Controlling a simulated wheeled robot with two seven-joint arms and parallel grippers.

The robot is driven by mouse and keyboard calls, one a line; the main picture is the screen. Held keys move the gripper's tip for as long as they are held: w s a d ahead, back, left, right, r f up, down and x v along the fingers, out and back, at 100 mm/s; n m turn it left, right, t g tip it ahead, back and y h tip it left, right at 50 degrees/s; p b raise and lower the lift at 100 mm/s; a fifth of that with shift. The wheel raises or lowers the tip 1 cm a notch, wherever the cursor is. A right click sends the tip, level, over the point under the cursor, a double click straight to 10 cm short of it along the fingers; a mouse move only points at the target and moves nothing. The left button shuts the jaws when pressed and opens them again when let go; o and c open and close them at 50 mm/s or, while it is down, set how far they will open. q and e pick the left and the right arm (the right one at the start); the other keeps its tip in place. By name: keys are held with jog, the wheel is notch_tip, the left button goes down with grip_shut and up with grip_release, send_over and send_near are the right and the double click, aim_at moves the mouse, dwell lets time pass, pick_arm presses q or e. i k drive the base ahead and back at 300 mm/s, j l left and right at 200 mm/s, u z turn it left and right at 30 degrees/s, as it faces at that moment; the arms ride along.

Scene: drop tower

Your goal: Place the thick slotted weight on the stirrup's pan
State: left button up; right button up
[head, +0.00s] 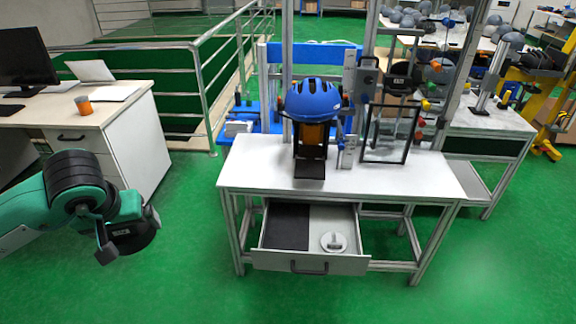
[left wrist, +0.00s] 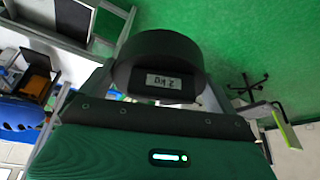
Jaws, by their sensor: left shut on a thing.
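The thick slotted weight (head: 132,241) is a black disc with a small pale label. In the left wrist view the weight (left wrist: 160,68) fills the upper middle and its label reads 2 kg upside down. My left gripper (head: 125,226) is shut on it and holds it in the air over the green floor, left of the white table. A silvery round piece with an upright part (head: 333,242) lies in the open drawer; I cannot tell for certain whether it is the stirrup's pan. The weight's slot is hidden. My right gripper is not in view.
The drawer (head: 310,262) stands open under the white table (head: 410,182). On the table, a blue helmet (head: 312,100) sits on a stand beside a dark frame (head: 388,133). The floor before the table is clear.

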aim_at(310, 167)
jog(key=i+l, duration=0.25)
jog(key=l, duration=0.2)
jog(key=i+l, duration=0.3)
jog(key=l, duration=0.15)
jog(key=i+l, duration=0.25)
jog(key=l, duration=0.2)
jog(key=i+l, duration=0.25)
jog(key=l, duration=0.2)
jog(key=i+l, duration=0.3)
jog(key=l, duration=0.1)
